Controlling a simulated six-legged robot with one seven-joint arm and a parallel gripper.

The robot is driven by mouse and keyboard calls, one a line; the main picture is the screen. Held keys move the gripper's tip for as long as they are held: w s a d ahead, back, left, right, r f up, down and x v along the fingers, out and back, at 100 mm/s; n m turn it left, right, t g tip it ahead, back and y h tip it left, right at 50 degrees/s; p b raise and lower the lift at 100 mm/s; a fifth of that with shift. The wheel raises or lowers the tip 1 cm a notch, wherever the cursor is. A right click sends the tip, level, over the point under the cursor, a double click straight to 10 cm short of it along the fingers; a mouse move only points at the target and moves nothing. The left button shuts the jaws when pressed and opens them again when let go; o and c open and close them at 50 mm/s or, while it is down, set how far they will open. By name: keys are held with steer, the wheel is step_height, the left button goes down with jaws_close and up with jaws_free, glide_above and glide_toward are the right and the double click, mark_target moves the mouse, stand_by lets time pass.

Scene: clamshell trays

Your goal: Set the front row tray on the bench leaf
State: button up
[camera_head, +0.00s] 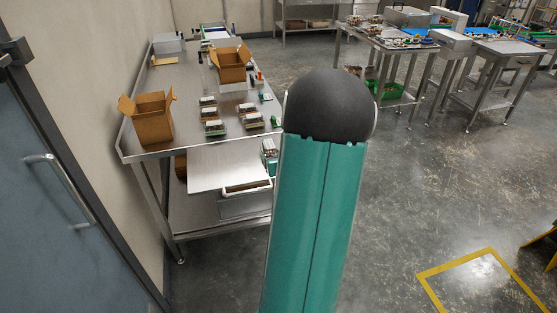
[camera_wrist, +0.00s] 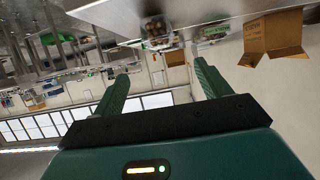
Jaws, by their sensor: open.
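Several small clamshell trays stand in rows on the steel bench (camera_head: 186,80) in the head view. The front row holds a left tray (camera_head: 214,127) and a right tray (camera_head: 253,121). The bench leaf (camera_head: 222,168) is a flat metal plate at the bench's front edge, and its top looks bare. In the wrist view, turned upside down, my gripper (camera_wrist: 161,70) shows two green fingers spread apart with nothing between them. A tray (camera_wrist: 158,38) shows beyond the fingertips, apart from them; I cannot tell which row it is in.
An open cardboard box (camera_head: 153,120) stands left of the trays, another (camera_head: 231,66) behind them. A second table (camera_head: 390,40) stands at the back right. The floor at right is mostly clear.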

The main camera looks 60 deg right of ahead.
steer(key=shift+s, duration=0.1)
steer(key=w+a+r+n+g+y, duration=0.1)
steer(key=w+a+r, duration=0.25)
steer(key=a, duration=0.55)
steer(key=w+a+r+n+y, duration=0.25)
steer(key=a+r, duration=0.25)
steer(key=a, duration=0.4)
steer(key=w+a+r+n+g+y, duration=0.1)
steer(key=w+a+r, duration=0.25)
steer(key=a, duration=0.55)
steer(key=s+a+r+n+y, duration=0.1)
steer(key=s+a, duration=0.3)
steer(key=a, duration=0.4)
steer(key=s+a+r+n+g+y, duration=0.1)
steer(key=s+a+r+n+y, duration=0.1)
steer(key=s+a, duration=0.3)
steer(key=s+a+r+n+g+y, duration=0.1)
steer(key=s+a, duration=0.3)
steer(key=a, duration=0.7)
steer(key=shift+s+r+y, duration=0.15)
steer(key=shift+y, duration=0.3)
steer(key=shift+d, duration=0.15)
